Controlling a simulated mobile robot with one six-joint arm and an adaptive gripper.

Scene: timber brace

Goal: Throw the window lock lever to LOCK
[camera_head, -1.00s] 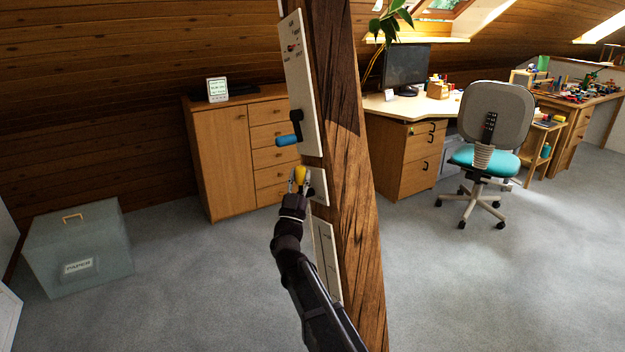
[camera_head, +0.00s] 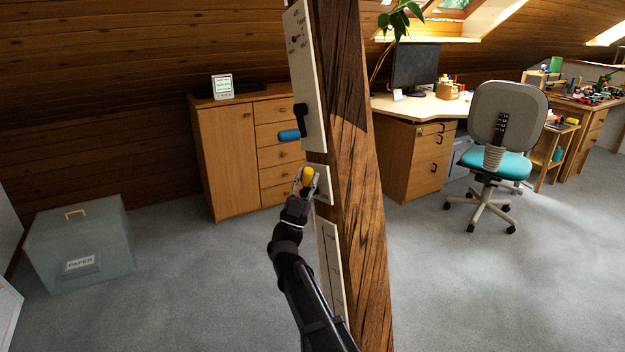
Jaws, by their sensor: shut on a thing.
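A yellow-handled lever (camera_head: 307,175) sits on a small pale plate (camera_head: 324,186) on the timber brace (camera_head: 352,150). My gripper (camera_head: 305,183) is at this yellow handle, with its fingers around it and shut on it. The lever's base is partly hidden by the handle and my fingers. Above it, a taller pale panel (camera_head: 309,75) carries a black crank with a blue handle (camera_head: 289,135), which points left, and a small red mark near its top. The lettering is too small to read, so I cannot tell which lever is the window lock.
Another pale plate (camera_head: 331,270) is lower on the brace, beside my arm. A wooden cabinet (camera_head: 228,150) stands behind to the left, and a translucent paper bin (camera_head: 80,245) is on the floor. A desk and chair (camera_head: 500,120) are to the right. Carpet between is clear.

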